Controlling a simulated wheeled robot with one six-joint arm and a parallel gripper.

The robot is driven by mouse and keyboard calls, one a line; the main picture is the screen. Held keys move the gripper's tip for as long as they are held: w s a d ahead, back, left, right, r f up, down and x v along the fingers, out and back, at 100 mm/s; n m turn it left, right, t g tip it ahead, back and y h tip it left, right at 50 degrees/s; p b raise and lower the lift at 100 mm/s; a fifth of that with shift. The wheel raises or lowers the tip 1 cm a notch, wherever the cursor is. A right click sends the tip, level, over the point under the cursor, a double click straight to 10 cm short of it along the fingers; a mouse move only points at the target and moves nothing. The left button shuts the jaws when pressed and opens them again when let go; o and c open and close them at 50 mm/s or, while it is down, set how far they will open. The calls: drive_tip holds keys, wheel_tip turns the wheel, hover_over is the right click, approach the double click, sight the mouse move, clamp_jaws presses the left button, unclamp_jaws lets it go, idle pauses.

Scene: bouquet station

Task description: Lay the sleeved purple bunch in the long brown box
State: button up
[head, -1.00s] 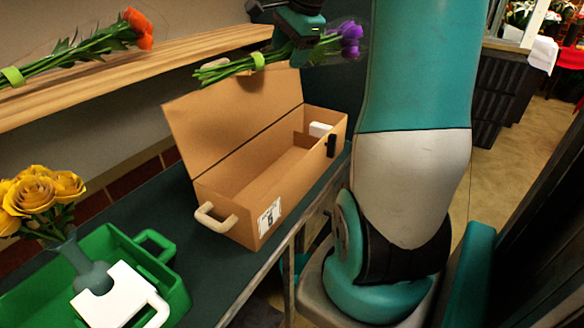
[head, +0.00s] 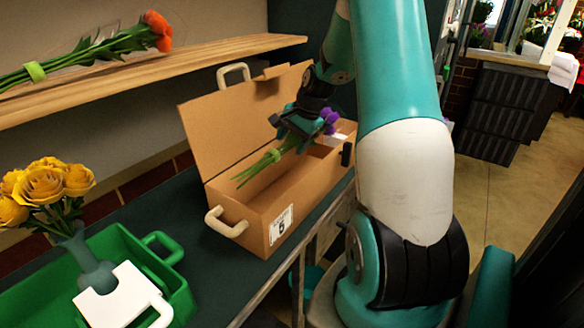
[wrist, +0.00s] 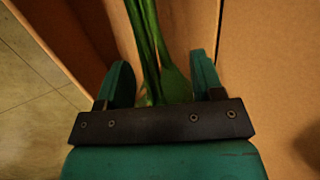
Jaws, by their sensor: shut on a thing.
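The purple bunch (head: 328,120) is in my gripper (head: 290,135), which is shut on it around the stems. Its green stems (head: 257,167) slant down to the left inside the opening of the long brown box (head: 250,212), with a light green band around them. The purple heads are at the right, near a white item in the box. In the wrist view, the green stems (wrist: 148,45) run between the two teal fingers (wrist: 155,85), with brown box walls on both sides. The heads are out of the wrist view. I cannot tell whether the bunch touches the box floor.
The box lid (head: 235,120) stands open at the back. A green tray (head: 130,250) with a grey vase of yellow roses (head: 45,185) and a white item sits at the left. An orange bunch (head: 100,48) lies on the wooden shelf (head: 150,72).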

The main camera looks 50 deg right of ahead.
drive_tip(key=shift+f, duration=4)
